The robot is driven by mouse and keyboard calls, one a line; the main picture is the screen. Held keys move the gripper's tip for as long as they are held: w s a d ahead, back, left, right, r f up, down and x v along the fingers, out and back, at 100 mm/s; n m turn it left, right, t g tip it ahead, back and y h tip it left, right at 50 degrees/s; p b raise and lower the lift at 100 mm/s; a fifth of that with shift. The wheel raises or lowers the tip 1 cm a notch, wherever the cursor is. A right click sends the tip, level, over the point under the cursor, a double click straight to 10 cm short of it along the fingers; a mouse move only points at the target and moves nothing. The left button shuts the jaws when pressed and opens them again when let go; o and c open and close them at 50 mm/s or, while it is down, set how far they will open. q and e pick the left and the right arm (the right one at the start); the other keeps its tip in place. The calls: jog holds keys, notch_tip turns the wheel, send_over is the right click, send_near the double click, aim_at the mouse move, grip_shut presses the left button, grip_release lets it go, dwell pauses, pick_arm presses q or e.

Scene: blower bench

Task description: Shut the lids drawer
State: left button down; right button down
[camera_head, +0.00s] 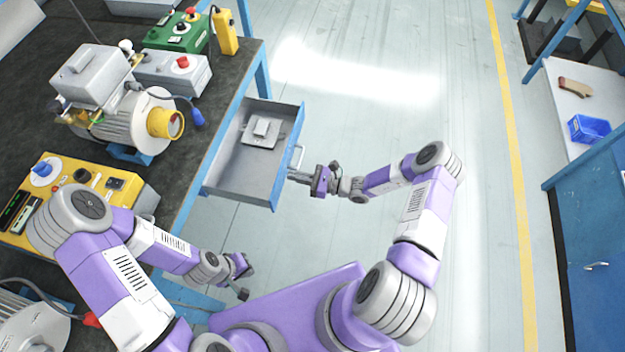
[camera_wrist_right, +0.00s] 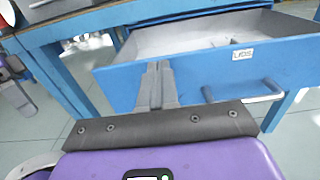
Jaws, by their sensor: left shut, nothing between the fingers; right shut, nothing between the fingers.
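The lids drawer (camera_head: 225,165) is pulled out from the bench on its right side. In the head view a small stack of grey lids (camera_head: 261,132) lies inside it. In the right wrist view its blue front (camera_wrist_right: 205,75) carries a "LIDS" label and a metal bar handle (camera_wrist_right: 262,94). My right gripper (camera_head: 292,175) is shut and empty at the outer face of the drawer front, beside the handle. In the wrist view its fingertips (camera_wrist_right: 157,70) overlap the front, left of the handle; I cannot tell whether they touch. My left gripper (camera_head: 246,281) is shut and empty, low beside the bench.
A dark bench top (camera_head: 225,75) holds a motor blower (camera_head: 125,115), a green control box (camera_head: 180,32) and a yellow control box (camera_head: 75,190). A blue cabinet (camera_head: 592,250) and a blue bin (camera_head: 589,129) stand at the right. The floor between is clear.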

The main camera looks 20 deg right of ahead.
pick_arm(q)
jog(key=shift+f, duration=0.2)
pick_arm(e)
jog(key=shift+x, duration=1.05)
jog(key=shift+a, duration=0.1)
